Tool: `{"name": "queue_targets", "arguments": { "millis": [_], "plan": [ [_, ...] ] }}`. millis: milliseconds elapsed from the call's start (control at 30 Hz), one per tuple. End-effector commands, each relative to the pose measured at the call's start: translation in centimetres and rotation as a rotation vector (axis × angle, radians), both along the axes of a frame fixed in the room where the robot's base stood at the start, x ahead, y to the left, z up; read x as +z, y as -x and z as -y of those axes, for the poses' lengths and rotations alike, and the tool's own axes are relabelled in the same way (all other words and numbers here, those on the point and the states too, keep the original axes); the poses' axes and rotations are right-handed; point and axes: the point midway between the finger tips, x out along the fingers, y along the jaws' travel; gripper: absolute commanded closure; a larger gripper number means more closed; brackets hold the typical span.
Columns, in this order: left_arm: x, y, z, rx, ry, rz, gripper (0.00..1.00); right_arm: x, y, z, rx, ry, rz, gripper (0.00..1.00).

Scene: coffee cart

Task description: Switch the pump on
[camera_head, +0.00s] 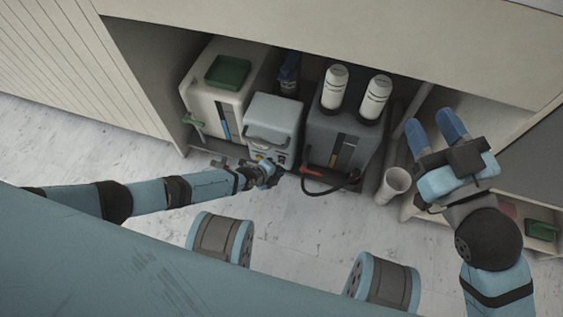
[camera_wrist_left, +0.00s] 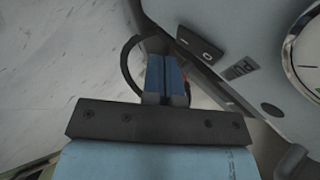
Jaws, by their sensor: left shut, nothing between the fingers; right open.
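The pump (camera_head: 274,118) is a light grey box with a handle, standing in the open cabinet between two larger tanks. In the left wrist view its front panel (camera_wrist_left: 262,35) fills the right side. It bears a partly hidden label starting "PU" (camera_wrist_left: 240,68) and a black rocker switch (camera_wrist_left: 199,49) marked with a circle. My left gripper (camera_head: 275,172) is at the pump's lower front. Its blue fingers (camera_wrist_left: 167,80) are shut and empty, close beside the switch; I cannot tell whether they touch it. My right gripper (camera_head: 435,130) is open and empty at the right.
A beige tank (camera_head: 212,98) with a green lid stands left of the pump. A dark grey tank (camera_head: 340,135) with two white cartridges stands right of it. A black hose (camera_head: 345,186) loops in front. A white cup-like tube (camera_head: 394,183) stands further right.

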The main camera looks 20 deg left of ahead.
Motion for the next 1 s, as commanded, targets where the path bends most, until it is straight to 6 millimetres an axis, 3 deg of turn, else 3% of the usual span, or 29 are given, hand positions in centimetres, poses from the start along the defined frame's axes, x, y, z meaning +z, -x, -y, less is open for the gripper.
{"name": "queue_targets", "arguments": {
  "millis": [1000],
  "plan": [
    [-0.04,0.05,-0.01,0.001,0.001,0.0,1.0,-0.02,-0.13,-0.02,-0.003,-0.005,-0.002,0.57]
  ]
}}
